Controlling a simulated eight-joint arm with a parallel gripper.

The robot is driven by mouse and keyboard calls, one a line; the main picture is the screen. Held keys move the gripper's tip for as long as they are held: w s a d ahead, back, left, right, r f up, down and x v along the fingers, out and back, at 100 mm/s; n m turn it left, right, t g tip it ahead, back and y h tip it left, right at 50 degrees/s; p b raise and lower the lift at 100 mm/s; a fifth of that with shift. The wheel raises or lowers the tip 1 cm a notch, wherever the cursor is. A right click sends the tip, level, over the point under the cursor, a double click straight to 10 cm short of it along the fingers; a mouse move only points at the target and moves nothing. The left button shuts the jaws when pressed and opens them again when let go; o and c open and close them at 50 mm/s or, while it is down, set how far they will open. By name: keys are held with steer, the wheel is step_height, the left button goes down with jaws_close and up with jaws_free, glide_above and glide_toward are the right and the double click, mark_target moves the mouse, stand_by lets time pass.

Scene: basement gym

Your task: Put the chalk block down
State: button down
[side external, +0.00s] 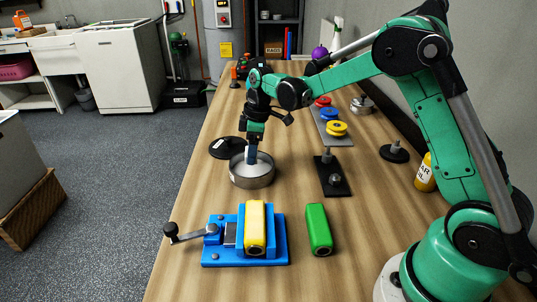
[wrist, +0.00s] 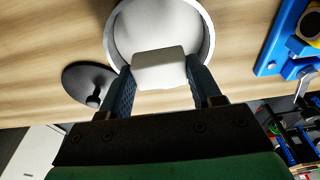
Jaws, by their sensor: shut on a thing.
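The chalk block (wrist: 160,70) is a pale, off-white block held between the two blue fingers of my gripper (wrist: 160,78) in the wrist view. Beyond it, a round metal bowl (wrist: 206,45) with a whitish inside fills the top of that view. In the side view, my gripper (side external: 251,154) points down into the bowl (side external: 252,181), its fingertips at about rim height. The block is hidden there by the fingers and rim. I cannot tell whether the block touches the bowl's contents.
A black lid with a knob (side external: 222,149) lies left of the bowl. A blue vise (side external: 272,242) with a yellow block (side external: 256,226) and a green block (side external: 319,229) stand in front. A black plate with pegs (side external: 335,187) and a grey tray (side external: 318,124) are right of the bowl.

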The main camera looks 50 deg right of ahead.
steer(key=shift+f, duration=1.85)
steer(key=shift+c, duration=0.8)
jaws_free()
steer(key=shift+f, duration=0.1)
step_height(320, 180, up, 12)
steer(key=s+d, duration=0.1)
steer(key=s+a+m+t, duration=0.3)
steer(key=s+m, duration=0.1)
steer(key=s, duration=0.3)
steer(key=s+a+m+t+h, duration=0.1)
steer(key=s+a+m+t, duration=0.2)
steer(key=s+m, duration=0.2)
steer(key=shift+s+r, duration=0.25)
steer(key=shift+s, duration=1.25)
